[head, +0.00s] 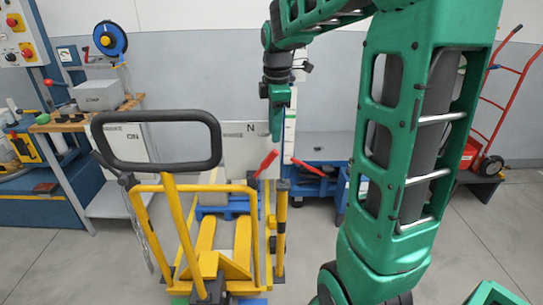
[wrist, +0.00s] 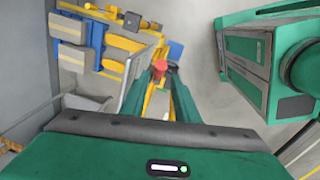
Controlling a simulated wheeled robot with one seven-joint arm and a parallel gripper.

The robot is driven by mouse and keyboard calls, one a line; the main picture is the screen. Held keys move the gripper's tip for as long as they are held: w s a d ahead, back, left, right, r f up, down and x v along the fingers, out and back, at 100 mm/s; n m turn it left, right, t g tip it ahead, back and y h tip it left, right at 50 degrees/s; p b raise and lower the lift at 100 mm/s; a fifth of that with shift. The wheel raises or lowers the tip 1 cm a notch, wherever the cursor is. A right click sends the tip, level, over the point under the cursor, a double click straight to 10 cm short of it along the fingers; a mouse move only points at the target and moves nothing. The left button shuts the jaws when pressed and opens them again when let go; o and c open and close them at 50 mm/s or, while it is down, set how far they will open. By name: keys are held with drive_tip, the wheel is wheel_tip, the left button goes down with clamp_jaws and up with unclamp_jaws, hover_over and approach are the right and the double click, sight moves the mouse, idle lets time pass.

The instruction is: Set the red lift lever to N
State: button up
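The red lift lever (head: 266,163) stands tilted, its top leaning right, beside the front post of the yellow pallet truck (head: 186,220). A white panel marked N (head: 250,129) is behind it. My gripper (head: 276,139) points down just above the lever's upper end, with a small gap in the head view. In the wrist view, its two green fingers (wrist: 162,70) are apart, and the red lever end (wrist: 160,66) shows between their tips. I see no firm contact. The lever's pivot is partly hidden by the truck frame.
The truck's black loop handle (head: 157,114) rises at front left. A workbench (head: 85,118) stands at left. A blue-framed cart (head: 325,150) with a red bar (head: 308,168) is behind right. A red hand truck (head: 490,105) stands at far right. Grey floor is open at front left.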

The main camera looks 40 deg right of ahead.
sight(274, 154)
drive_tip(key=f, duration=0.6)
drive_tip(key=w+f, duration=0.1)
drive_tip(key=f, duration=0.2)
drive_tip(key=shift+d+f, duration=0.2)
drive_tip(key=shift+f, duration=0.2)
clamp_jaws()
